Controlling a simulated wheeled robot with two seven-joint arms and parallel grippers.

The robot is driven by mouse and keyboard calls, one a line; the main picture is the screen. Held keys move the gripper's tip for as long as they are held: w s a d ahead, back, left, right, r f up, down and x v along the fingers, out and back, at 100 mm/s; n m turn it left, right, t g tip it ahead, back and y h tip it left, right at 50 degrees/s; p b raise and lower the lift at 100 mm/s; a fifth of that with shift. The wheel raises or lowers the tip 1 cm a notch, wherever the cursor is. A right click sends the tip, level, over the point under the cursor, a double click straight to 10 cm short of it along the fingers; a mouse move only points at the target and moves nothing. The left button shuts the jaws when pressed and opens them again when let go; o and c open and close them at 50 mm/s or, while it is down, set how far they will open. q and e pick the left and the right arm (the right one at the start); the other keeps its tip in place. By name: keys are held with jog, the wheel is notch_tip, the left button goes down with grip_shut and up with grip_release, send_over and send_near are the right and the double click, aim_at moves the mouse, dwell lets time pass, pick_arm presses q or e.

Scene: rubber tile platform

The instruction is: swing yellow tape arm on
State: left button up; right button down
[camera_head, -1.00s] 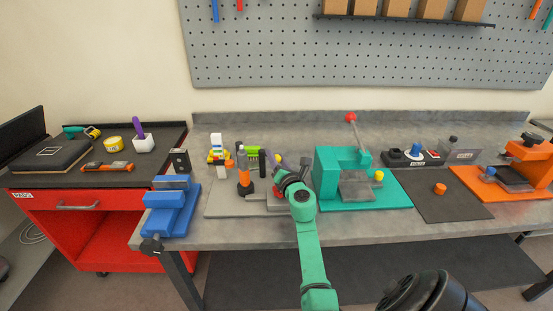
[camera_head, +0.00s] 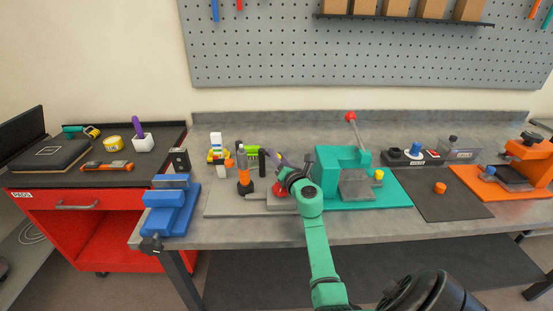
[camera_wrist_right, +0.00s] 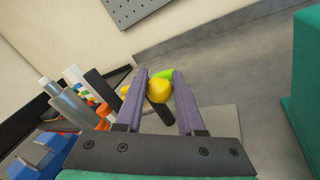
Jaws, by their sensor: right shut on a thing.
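My right gripper (camera_head: 279,160) reaches over the grey base plate (camera_head: 225,205) in the middle of the bench, with its green arm coming up from below. In the right wrist view its two purple fingers (camera_wrist_right: 160,95) are shut on a round yellow knob (camera_wrist_right: 158,89). A bright green part (camera_wrist_right: 165,74) shows just behind the knob, and a green piece (camera_head: 252,149) shows near the gripper in the head view. The gripper hides the knob in the head view. I cannot make out the rest of the tape arm. My left gripper is not in view.
A teal press (camera_head: 328,180) with a red-tipped lever stands just right of the gripper. A blue vise (camera_head: 170,210) is at the left bench edge. A silver bottle (camera_wrist_right: 70,106) and an orange-topped holder (camera_head: 245,181) stand close left. A dark mat (camera_head: 440,205) lies farther right.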

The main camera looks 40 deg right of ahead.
jog(key=shift+w+d+f+n+t+y+b, duration=0.1)
jog(key=shift+d+f+n+t+y+b, duration=0.1)
jog(key=shift+n+y+b, duration=0.25)
jog(key=shift+w+d+f+n+t+y+b, duration=0.1)
jog(key=shift+d+n+y+b, duration=0.15)
jog(key=shift+y, duration=0.3)
jog(key=shift+r+n+y, duration=0.1)
jog(key=shift+n+y, duration=0.2)
jog(key=shift+y, duration=0.2)
jog(key=shift+a, duration=0.1)
jog(key=shift+c, duration=2.3)
grip_release()
jog(key=shift+w, duration=0.1)
jog(key=shift+o, duration=0.2)
jog(key=shift+w, duration=0.15)
